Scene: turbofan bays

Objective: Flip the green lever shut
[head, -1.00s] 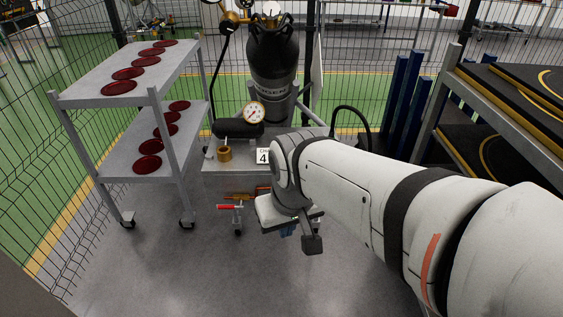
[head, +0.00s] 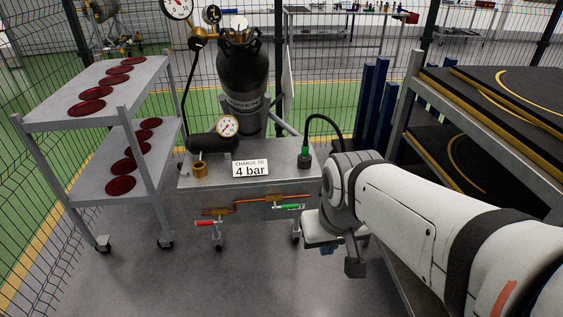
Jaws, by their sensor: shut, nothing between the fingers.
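The green lever (head: 289,207) is on the front of the grey charging cart (head: 250,183), just below the right part of a copper pipe (head: 265,198). Its handle lies roughly level, along the pipe. A red lever (head: 204,223) sits lower on the left part of the pipe. My gripper (head: 328,249) is to the right of the green lever and lower in the picture, apart from it. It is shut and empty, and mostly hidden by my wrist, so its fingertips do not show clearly.
A black gas bottle (head: 243,75) stands behind the cart. The cart top carries a gauge (head: 228,126), a brass fitting (head: 200,170) and a "4 bar" sign (head: 250,168). A trolley with red discs (head: 95,72) stands left; a rack (head: 411,92) stands right. The floor in front is clear.

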